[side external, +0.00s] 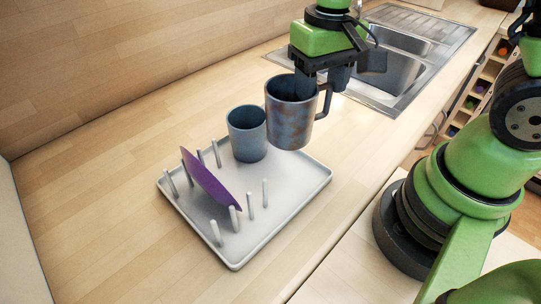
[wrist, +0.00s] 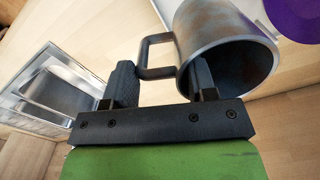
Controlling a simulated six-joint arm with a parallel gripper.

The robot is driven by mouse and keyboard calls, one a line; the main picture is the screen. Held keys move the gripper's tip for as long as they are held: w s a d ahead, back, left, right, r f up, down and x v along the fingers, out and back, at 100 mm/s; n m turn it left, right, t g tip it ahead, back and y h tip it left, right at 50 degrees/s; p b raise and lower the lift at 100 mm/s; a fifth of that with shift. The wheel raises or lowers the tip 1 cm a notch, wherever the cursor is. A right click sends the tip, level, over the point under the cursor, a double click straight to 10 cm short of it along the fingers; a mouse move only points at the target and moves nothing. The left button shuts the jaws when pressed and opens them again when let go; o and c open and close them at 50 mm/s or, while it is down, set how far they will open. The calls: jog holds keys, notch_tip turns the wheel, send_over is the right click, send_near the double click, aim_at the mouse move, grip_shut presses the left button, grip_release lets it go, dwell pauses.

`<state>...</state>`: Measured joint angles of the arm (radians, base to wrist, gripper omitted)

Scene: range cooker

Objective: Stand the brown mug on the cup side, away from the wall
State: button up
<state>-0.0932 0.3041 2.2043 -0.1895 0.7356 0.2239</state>
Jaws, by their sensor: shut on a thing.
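The brown mug (side external: 290,115), mottled brown and blue-grey, is held upright above the back right of the white rack tray (side external: 300,202). Its handle points right. My gripper (side external: 307,80) is shut on this mug at its rim and handle side. In the wrist view, my gripper's fingers (wrist: 163,68) lie either side of the handle, one at the rim of the mug (wrist: 222,32). Exactly where the fingers touch is unclear. A plain blue-grey mug (side external: 246,135) stands upright on the tray's back part, left of the held mug.
A purple plate (side external: 208,180) leans between several pegs on the tray's left and front part. The tray's right strip is bare. A wooden wall (side external: 120,60) runs behind the counter at left. A steel sink (side external: 395,70) is at the back right.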

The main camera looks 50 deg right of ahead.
jog(key=shift+s+a+f+m, duration=0.15)
jog(key=shift+s+f+m, duration=0.2)
jog(key=shift+f, duration=1.4)
jog(key=shift+s+a+f+m, duration=0.15)
jog(key=shift+s+f+m, duration=0.15)
jog(key=shift+f, duration=1.4)
jog(key=shift+s+a+f+m, duration=0.15)
jog(key=shift+s+f+m, duration=0.2)
jog(key=shift+f, duration=1.4)
jog(key=o, duration=1.3)
